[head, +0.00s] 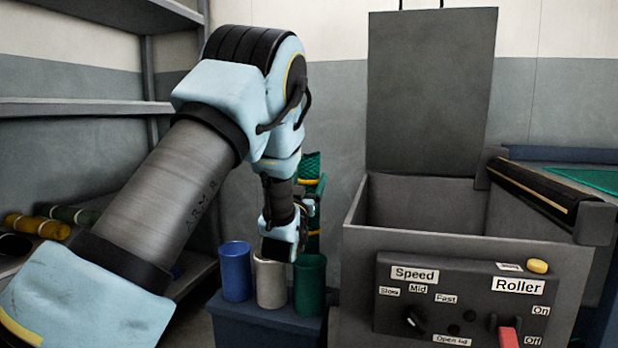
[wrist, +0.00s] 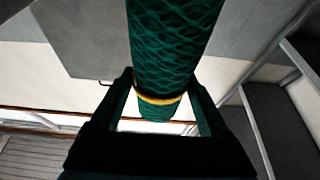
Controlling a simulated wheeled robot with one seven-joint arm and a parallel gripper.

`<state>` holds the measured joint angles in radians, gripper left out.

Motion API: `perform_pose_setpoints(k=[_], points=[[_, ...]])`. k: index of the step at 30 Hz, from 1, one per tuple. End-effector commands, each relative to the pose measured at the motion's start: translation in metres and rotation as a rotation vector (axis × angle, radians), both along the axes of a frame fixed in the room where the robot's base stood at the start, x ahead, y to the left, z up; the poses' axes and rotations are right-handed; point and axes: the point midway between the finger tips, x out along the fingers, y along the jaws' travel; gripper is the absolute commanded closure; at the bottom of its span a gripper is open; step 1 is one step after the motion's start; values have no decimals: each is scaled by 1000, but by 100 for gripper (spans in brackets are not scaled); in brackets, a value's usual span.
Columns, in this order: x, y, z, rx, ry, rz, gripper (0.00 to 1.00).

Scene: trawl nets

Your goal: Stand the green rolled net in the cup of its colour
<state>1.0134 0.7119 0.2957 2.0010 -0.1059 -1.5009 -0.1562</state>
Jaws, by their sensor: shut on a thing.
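The green rolled net (head: 312,166) stands upright in the head view, with yellow bands around it. My gripper (head: 309,208) is shut on it around the middle of its length. In the wrist view the net (wrist: 172,40) runs between the two fingers of my gripper (wrist: 160,95), with a yellow band close to them. The green cup (head: 310,287) is directly below the net in the head view. The net's lower end meets the cup's rim line there; I cannot tell whether it is inside, above or behind the opening.
A silver cup (head: 270,284) and a blue cup (head: 236,272) stand left of the green cup on a dark blue stand (head: 262,330). A grey machine (head: 440,215) with a raised lid is close on the right. Shelves at left hold a yellow roll (head: 38,226).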

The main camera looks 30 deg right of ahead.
Motion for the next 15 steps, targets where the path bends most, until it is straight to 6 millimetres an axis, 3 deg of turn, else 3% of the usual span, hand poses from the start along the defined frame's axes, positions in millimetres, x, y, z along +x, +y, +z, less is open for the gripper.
perform_pose_setpoints(k=[15], points=[[0,0,-40,-3,-3,1,100]])
